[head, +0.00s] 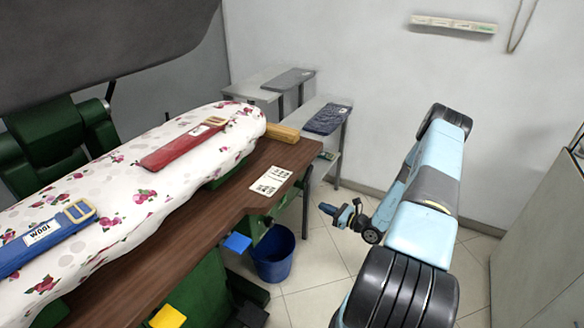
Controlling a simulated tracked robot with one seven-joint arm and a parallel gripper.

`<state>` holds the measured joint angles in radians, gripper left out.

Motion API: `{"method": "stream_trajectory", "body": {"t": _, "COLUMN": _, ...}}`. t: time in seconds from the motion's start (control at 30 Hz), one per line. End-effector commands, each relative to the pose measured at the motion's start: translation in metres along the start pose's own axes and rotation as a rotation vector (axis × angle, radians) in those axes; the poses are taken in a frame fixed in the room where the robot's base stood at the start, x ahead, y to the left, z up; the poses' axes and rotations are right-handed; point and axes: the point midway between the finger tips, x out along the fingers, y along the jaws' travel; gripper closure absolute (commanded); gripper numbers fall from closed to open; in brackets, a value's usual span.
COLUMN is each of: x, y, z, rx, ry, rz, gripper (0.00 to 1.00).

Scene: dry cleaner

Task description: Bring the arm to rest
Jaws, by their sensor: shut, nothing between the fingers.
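My light-blue and black arm rises on the right side of the head view, over the tiled floor (315,285). It bends at the far end, and its wrist comes back down to the left. My gripper (329,210) is small in the view, at the left end of the wrist. It is shut and empty, pointing left toward the wooden table (225,205). It is in the air to the right of the table and appears apart from everything.
A flowered ironing board (130,190) carries a red belt (183,148) and a blue belt (45,240). A wooden block (282,133) and a printed card (270,180) lie nearby. A blue bin (273,255) stands below. Grey stepped shelves (262,78) hold folded cloths. A pale cabinet (540,240) is right.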

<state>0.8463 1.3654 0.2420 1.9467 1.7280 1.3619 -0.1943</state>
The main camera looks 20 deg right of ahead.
Motion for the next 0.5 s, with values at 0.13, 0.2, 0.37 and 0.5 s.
{"method": "stream_trajectory", "body": {"t": 0.13, "x": 0.002, "y": 0.0, "z": 0.005, "rx": -0.01, "ry": 0.001, "rz": 0.014, "gripper": 1.0}}
{"method": "stream_trajectory", "body": {"t": 0.2, "x": 0.005, "y": 0.001, "z": 0.015, "rx": -0.03, "ry": 0.005, "rz": 0.041, "gripper": 1.0}}
{"method": "stream_trajectory", "body": {"t": 0.37, "x": 0.018, "y": 0.01, "z": 0.056, "rx": -0.111, "ry": 0.02, "rz": 0.16, "gripper": 1.0}}
{"method": "stream_trajectory", "body": {"t": 0.5, "x": 0.028, "y": 0.022, "z": 0.097, "rx": -0.2, "ry": 0.041, "rz": 0.283, "gripper": 1.0}}
